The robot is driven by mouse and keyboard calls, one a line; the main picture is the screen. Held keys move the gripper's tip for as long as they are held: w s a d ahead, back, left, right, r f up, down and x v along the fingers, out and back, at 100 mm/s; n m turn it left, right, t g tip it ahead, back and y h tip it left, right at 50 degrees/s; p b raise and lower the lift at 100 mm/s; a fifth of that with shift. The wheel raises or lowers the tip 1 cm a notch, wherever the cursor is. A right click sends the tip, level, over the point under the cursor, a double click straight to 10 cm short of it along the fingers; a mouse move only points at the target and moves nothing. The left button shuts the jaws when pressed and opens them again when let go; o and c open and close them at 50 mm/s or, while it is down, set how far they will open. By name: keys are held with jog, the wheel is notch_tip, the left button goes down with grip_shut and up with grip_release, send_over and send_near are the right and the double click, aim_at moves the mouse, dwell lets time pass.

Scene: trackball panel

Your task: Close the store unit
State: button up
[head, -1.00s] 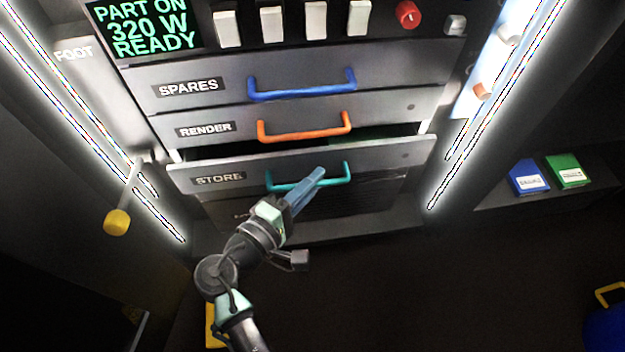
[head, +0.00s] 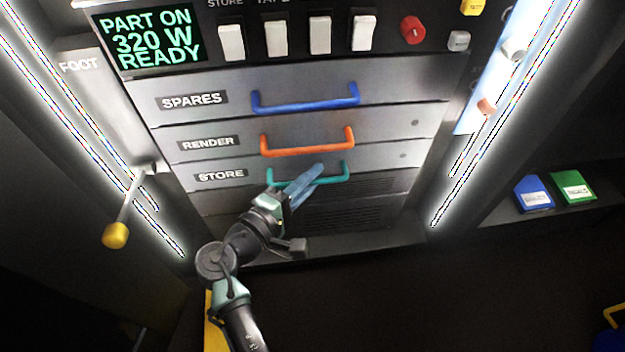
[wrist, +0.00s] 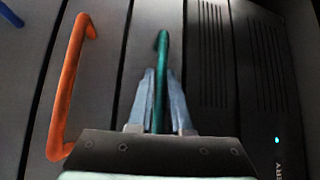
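The store unit (head: 262,175) is the lowest labelled drawer, with a teal handle (head: 334,178). In the head view its front looks flush with the render drawer above, with no open gap showing. My gripper (head: 316,170) reaches the teal handle from below left. In the wrist view the teal handle (wrist: 162,50) runs between the two fingers of my gripper (wrist: 161,78), which look closed against its sides. Part of the handle is hidden behind the fingers in the head view.
Above are the render drawer with an orange handle (head: 308,148) and the spares drawer with a blue handle (head: 305,104). A yellow-ended lever (head: 116,235) sticks out at left. Blue (head: 533,195) and green (head: 573,188) boxes sit on a right shelf. A vented panel lies below the store unit.

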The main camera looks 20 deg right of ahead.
jog(key=o, duration=0.3)
jog(key=shift+o, duration=0.2)
jog(key=p+v, duration=0.5)
jog(key=v, duration=0.8)
jog(key=shift+p, duration=0.4)
